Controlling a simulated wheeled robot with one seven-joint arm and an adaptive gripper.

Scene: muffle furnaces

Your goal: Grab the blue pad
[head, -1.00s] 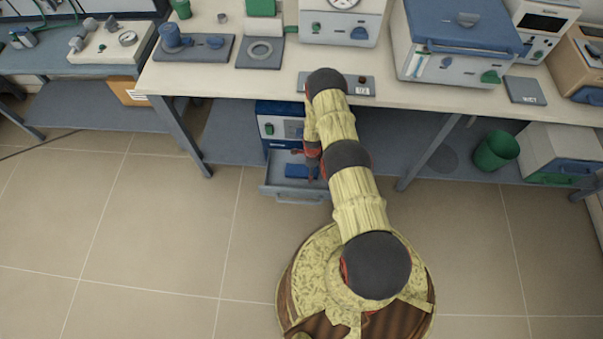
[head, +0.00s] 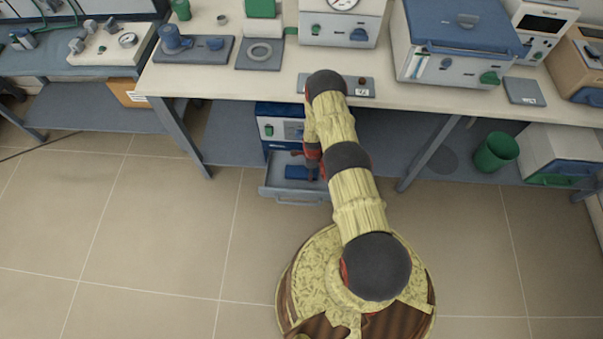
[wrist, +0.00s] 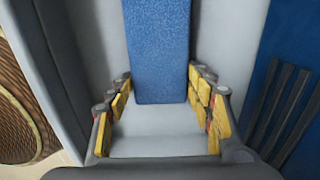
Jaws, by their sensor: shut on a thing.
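The blue pad (wrist: 158,45) is a flat, textured blue block lying in an open grey drawer (wrist: 155,146). In the head view the pad (head: 296,172) shows as a small blue patch inside the drawer (head: 292,197), beside my arm. My gripper (wrist: 160,82) is down in the drawer, its yellow-padded fingers on the two long sides of the pad near its close end. It is shut on the pad, with the fingertips against its edges. In the head view my gripper is mostly hidden behind my arm.
The drawer belongs to a blue-and-white unit (head: 281,128) under the bench (head: 230,79). Its walls are close on both sides of my gripper. A table leg (head: 434,152) and a green bin (head: 496,151) stand to the right. The floor in front is clear.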

